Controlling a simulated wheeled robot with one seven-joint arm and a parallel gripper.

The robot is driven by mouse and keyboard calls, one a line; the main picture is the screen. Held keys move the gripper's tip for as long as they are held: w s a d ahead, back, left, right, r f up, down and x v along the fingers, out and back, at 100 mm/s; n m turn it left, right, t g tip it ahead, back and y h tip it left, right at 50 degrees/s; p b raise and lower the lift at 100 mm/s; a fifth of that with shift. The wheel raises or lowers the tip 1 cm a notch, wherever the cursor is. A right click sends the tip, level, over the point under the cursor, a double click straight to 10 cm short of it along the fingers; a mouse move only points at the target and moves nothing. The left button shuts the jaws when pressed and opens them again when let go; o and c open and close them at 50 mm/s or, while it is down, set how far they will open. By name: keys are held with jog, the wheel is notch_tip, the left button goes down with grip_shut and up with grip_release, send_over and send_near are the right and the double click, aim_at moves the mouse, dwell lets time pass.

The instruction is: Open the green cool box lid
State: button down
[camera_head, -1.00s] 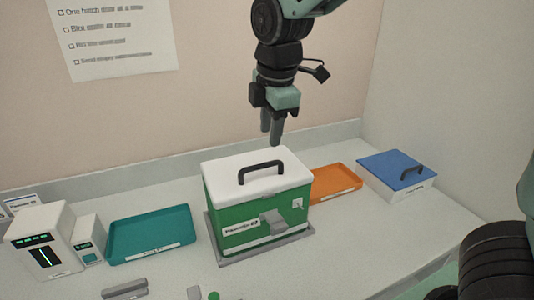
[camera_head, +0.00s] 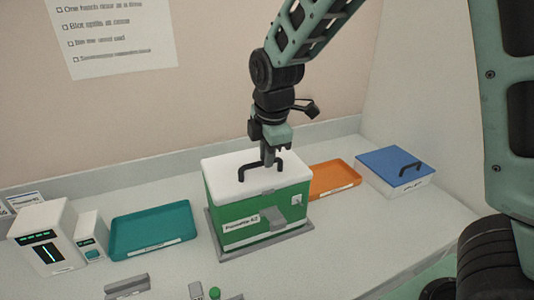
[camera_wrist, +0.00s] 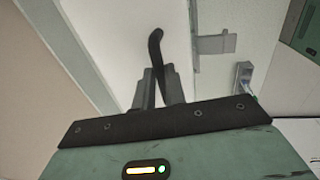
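The green cool box (camera_head: 240,218) stands upright on a grey base. Its white lid (camera_head: 225,176) lies flat and closed on top; the lid also shows in the wrist view (camera_wrist: 110,40). A black handle (camera_head: 243,173) rises from the lid, and a grey latch (camera_head: 272,217) is on the front. My gripper (camera_head: 268,162) points down at the middle of the handle. In the wrist view its two fingers (camera_wrist: 159,85) sit close on either side of the handle (camera_wrist: 155,45), and they look shut on it. The fingertips' exact contact is partly hidden.
A teal tray (camera_head: 150,216) and white devices (camera_head: 45,238) are on the left. An orange tray (camera_head: 335,194) and a white box with a blue lid (camera_head: 395,163) are on the right. The wall (camera_head: 215,100) stands close behind the cool box.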

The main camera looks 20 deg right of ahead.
aim_at(262, 168)
jog(key=shift+w+r+g+p, duration=0.35)
jog(key=shift+r+p, duration=0.3)
jog(key=shift+p, duration=0.25)
jog(key=w+r+g+p, duration=0.3)
jog(key=w+r+p, duration=0.1)
jog(key=w+p, duration=0.2)
jog(key=shift+r+p, duration=0.3)
jog(key=shift+p, duration=0.35)
jog(key=c, duration=1.5)
grip_release()
jog(key=shift+w+f, duration=0.1)
jog(key=shift+o, duration=0.2)
